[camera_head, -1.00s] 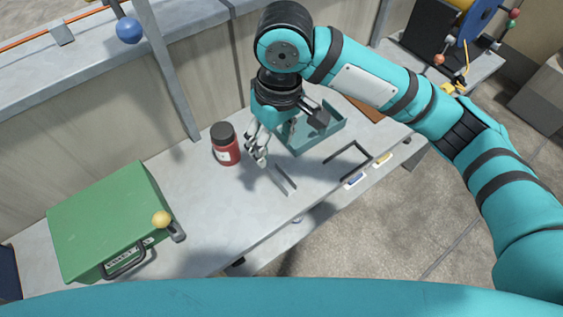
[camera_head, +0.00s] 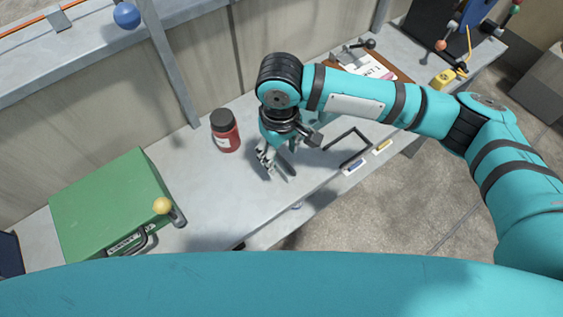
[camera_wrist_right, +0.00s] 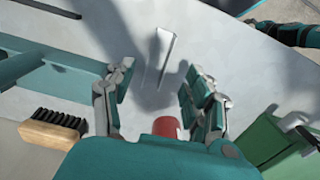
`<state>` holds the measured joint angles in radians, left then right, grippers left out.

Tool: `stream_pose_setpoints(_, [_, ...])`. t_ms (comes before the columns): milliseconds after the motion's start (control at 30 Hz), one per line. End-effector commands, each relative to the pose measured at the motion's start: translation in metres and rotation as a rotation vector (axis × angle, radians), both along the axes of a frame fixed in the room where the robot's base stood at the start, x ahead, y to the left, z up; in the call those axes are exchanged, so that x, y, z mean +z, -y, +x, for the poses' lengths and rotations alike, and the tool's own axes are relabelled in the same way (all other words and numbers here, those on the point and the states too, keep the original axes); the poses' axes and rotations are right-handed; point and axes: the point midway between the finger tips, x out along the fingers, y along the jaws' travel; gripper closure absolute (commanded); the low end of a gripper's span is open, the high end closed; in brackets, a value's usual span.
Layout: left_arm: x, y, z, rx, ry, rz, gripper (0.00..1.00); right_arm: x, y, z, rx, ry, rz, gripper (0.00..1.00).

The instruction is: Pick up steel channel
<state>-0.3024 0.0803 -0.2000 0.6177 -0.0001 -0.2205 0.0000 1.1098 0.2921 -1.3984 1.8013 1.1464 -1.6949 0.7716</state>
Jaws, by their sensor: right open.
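The steel channel (camera_head: 287,175) is a short grey strip lying on the pale bench top. It also shows in the right wrist view (camera_wrist_right: 168,55), beyond the fingertips. My right gripper (camera_head: 266,160) hangs just above the bench, close beside the channel. In the wrist view my right gripper (camera_wrist_right: 160,82) has its fingers spread wide, with nothing between them. Part of the channel is hidden by the gripper in the head view. My left gripper is not in view.
A red jar (camera_head: 227,138) stands left of the gripper. A green case (camera_head: 105,205) lies at the bench's left. A black frame (camera_head: 348,150) lies to the right. Bench between case and channel is clear.

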Motion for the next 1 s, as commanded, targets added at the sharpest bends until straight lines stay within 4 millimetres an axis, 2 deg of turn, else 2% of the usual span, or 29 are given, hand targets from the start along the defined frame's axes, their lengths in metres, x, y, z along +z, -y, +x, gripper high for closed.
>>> stream_pose_setpoints(300, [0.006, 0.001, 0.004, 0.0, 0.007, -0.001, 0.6, -0.043, 0.003, 0.003, -0.001, -0.001, -0.002, 0.46])
stream_pose_setpoints(633, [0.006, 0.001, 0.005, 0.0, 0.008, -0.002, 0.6, -0.05, 0.002, 0.003, 0.001, 0.0, 0.0, 0.47])
stream_pose_setpoints(1000, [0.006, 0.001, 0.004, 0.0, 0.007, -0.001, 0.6, -0.05, 0.002, 0.003, 0.0, 0.0, 0.0, 0.96])
